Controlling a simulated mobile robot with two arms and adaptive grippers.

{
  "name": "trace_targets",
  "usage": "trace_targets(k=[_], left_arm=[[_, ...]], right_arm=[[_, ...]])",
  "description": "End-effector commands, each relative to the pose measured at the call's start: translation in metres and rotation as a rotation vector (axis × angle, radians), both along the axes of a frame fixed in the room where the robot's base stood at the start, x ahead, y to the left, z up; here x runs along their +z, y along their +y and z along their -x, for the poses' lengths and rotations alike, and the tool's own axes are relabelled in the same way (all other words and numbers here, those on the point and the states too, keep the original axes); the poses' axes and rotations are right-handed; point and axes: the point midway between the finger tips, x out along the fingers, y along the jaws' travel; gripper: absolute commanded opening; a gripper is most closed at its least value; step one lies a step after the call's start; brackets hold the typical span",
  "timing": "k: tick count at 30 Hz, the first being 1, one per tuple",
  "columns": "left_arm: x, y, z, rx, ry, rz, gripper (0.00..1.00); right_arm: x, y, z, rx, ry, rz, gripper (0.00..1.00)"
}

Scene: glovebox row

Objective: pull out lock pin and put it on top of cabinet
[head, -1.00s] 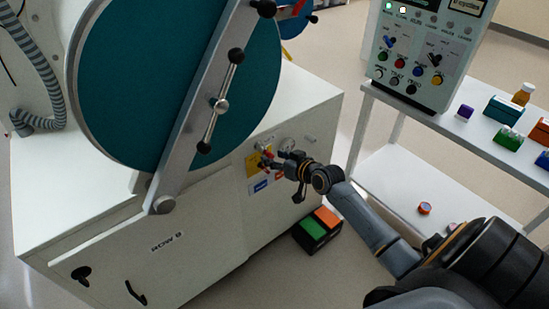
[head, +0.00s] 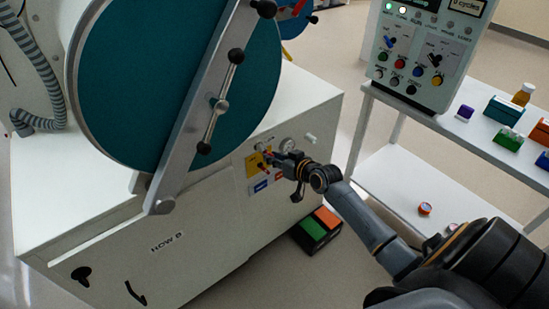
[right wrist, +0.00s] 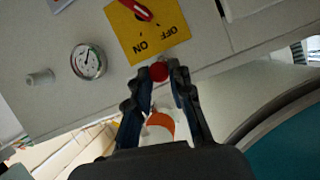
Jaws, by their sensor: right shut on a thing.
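The white cabinet (head: 312,92) stands at the left, with a bare strip of top right of the big teal round door (head: 170,85). My right gripper (head: 270,158) is at the cabinet's front panel, by the yellow switch plate (head: 254,163). In the right wrist view, its fingertips (right wrist: 160,72) are shut on a small red ball-shaped knob, the lock pin (right wrist: 159,71), just beside the yellow ON/OFF plate (right wrist: 150,33). The pin's shaft is hidden. An orange-and-white thing (right wrist: 160,122) shows between the fingers; I cannot tell what it is. My left gripper is out of view.
A gauge (right wrist: 88,62) and a pale peg (right wrist: 40,77) are on the panel near the gripper. A slanted metal bar (head: 205,100) crosses the door. A white shelf table (head: 400,165) with a control box (head: 425,60) stands at right.

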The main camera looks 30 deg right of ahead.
Motion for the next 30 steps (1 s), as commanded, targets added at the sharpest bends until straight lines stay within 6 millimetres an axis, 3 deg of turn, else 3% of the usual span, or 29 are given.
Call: trace_targets(k=[30], left_arm=[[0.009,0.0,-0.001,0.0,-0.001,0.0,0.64]], right_arm=[[0.0,-0.002,0.02,0.0,0.0,0.0,0.0]])
